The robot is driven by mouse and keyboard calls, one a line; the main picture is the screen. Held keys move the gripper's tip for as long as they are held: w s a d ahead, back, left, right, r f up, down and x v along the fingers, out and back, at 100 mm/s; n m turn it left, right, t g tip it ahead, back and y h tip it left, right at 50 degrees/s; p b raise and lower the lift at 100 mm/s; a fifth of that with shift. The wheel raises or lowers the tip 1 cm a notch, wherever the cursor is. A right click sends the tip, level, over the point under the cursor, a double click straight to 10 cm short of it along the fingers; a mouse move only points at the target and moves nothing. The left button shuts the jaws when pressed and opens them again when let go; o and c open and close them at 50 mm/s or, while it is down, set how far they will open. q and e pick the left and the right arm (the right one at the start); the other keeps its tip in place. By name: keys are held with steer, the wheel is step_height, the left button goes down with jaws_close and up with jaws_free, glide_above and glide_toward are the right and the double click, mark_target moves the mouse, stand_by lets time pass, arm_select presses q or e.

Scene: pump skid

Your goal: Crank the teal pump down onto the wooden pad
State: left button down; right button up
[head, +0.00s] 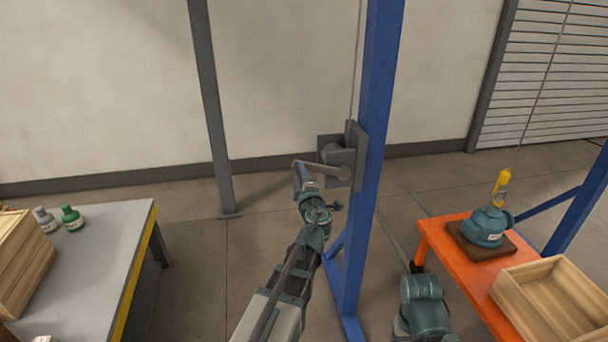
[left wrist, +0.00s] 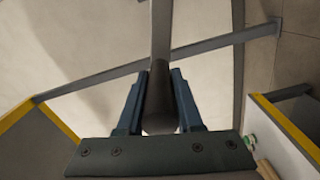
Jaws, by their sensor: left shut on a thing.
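The teal pump (head: 486,226) is upright at the wooden pad (head: 465,241) on the orange table. No clear gap shows between pump and pad, but I cannot tell whether its weight rests there. A yellow hook (head: 503,183) is at its top. The grey winch (head: 341,158) is on the blue post, with its crank arm (head: 318,167) pointing left. My left gripper (head: 302,177) is at the crank's outer end, shut on the dark crank handle (left wrist: 159,112), which lies between both fingers in the left wrist view. My right gripper is out of view.
The blue post (head: 378,120) rises right beside the winch, with a cable (head: 355,70) above it. A wooden crate (head: 555,290) sits on the orange table (head: 452,262). A grey bench (head: 100,245) with bottles stands left. Floor between bench and post is clear.

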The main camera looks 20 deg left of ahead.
arm_select(q)
steer(key=shift+a+f, duration=0.1)
steer(key=shift+f, duration=0.15)
stand_by(0.3)
steer(key=c, duration=0.6)
jaws_free()
steer(key=shift+w, duration=0.1)
